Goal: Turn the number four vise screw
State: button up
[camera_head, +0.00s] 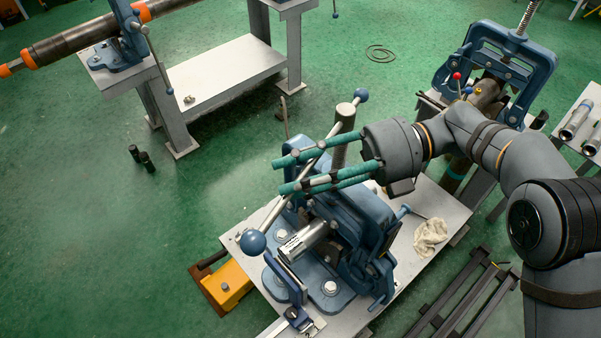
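A blue pipe vise (375,215) stands on the grey bench in the centre. My gripper (279,176) reaches in from the right with two green fingers. They are apart, with no object visibly clamped between them. The fingers cross the bar in this view; whether they touch it I cannot tell. A short shiny pipe (304,241) sits in the vise.
A second blue vise (481,60) stands at the back right, and another (120,40) holds a long pipe at the back left. A rag (431,238) lies on the centre bench. Green floor (90,240) is mostly clear on the left.

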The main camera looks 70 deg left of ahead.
jog(key=w+r, duration=0.1)
jog(key=w, duration=1.1)
jog(key=shift+d+r, duration=0.3)
jog(key=shift+d, duration=0.15)
jog(key=shift+s, duration=0.1)
jog(key=s, duration=0.4)
jog(key=s+f, duration=0.1)
jog(key=s, duration=0.3)
jog(key=s+a, duration=0.1)
jog(key=s, duration=0.2)
jog(key=shift+s+f, duration=0.3)
jog(key=shift+s, duration=0.1)
jog(key=shift+s+a+r+m+y+b, duration=0.1)
jog(key=shift+s+a+m+y+b, duration=0.1)
jog(key=shift+m+y+b, duration=0.15)
jog(key=shift+w, duration=0.15)
